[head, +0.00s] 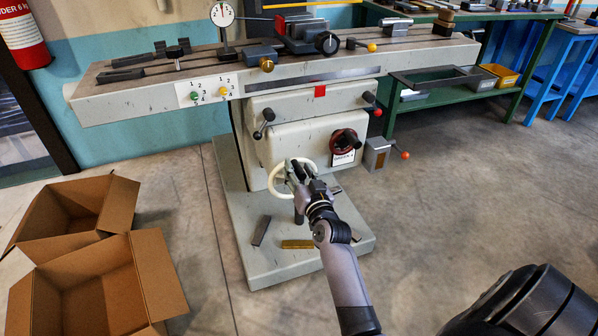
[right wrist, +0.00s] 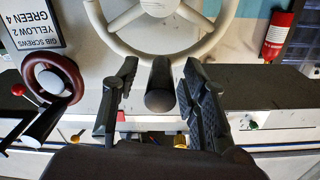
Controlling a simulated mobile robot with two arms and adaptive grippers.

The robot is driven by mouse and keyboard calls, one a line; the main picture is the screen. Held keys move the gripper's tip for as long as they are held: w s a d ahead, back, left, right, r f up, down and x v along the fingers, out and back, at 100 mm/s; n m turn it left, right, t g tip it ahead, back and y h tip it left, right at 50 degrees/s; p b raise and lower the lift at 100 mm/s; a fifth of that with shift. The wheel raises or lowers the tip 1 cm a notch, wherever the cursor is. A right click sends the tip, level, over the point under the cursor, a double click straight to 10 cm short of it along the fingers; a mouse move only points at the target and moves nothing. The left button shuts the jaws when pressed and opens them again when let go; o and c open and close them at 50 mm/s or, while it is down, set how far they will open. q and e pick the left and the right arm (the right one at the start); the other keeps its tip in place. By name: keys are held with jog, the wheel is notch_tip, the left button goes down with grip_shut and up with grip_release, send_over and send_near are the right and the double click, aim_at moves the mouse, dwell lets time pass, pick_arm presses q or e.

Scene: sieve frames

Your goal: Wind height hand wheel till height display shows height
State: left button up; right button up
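A cream hand wheel (head: 275,184) stands on the front of the grey machine, low on its column. It also shows at the top of the right wrist view (right wrist: 215,28). Its dark cylindrical handle (right wrist: 160,88) points toward the wrist camera. My right gripper (head: 299,170) is at the wheel. In the wrist view its open fingers (right wrist: 158,98) stand on either side of the handle, with a narrow gap visible. A smaller dark red wheel (head: 345,141) sits up and right. A round dial gauge (head: 222,14) stands on top; its reading is too small to tell. My left gripper is out of view.
A note reading gib screws, yellow 2, green 4 (right wrist: 32,24) is beside the red wheel. A plate with green and yellow knobs (head: 209,91) is on the table front. Lever knobs (head: 264,118) project nearby.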

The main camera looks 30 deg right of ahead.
jog(key=shift+c, duration=0.2)
grip_shut()
dwell(0.6)
